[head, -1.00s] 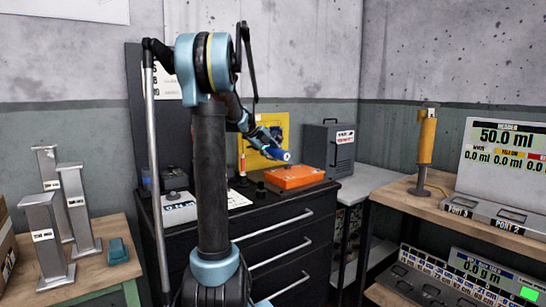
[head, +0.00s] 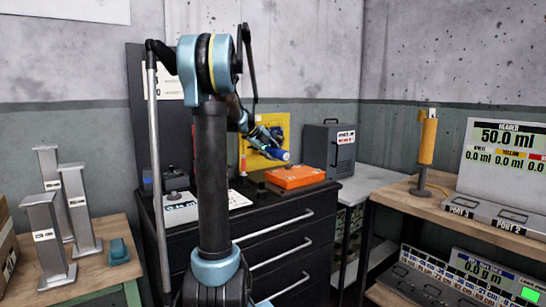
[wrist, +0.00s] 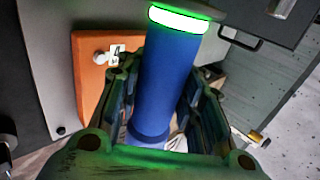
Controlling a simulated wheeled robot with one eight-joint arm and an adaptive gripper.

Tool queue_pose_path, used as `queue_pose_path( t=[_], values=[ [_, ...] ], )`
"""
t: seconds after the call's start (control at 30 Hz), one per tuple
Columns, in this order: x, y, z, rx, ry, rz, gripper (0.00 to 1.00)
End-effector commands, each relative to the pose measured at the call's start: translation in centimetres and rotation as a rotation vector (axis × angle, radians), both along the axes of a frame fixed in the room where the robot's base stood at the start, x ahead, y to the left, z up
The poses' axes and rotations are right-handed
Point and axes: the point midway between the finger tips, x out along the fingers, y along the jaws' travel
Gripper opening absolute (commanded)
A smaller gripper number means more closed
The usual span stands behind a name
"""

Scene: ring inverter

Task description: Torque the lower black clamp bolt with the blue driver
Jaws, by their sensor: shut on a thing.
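The blue driver (wrist: 170,80) stands between the two fingers of my gripper (wrist: 154,100) in the wrist view, with a bright green glowing ring at its upper end. My gripper is shut on it. In the head view the blue driver (head: 280,154) shows small at the end of my arm, and my gripper (head: 268,147) is above and behind the orange box (head: 295,178) on the black drawer cabinet. The orange box also shows in the wrist view (wrist: 92,70), left of the driver, with a white-tagged knob. I cannot make out the lower black clamp bolt in either view.
A yellow panel (head: 268,132) stands behind my gripper. A dark grey box (head: 328,146) is to its right. A scale-like device (head: 180,208) sits at the left of the cabinet (head: 285,235). An orange cylinder on a stand (head: 427,140) is on the right bench.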

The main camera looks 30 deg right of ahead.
Motion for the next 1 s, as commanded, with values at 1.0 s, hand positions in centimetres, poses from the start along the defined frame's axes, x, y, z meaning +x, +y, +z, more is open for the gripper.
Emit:
queue_pose_path(
  t=[1.0],
  values=[
    [1.1, 0.1, 0.1, -0.001, -0.001, 0.001, 0.00]
  ],
)
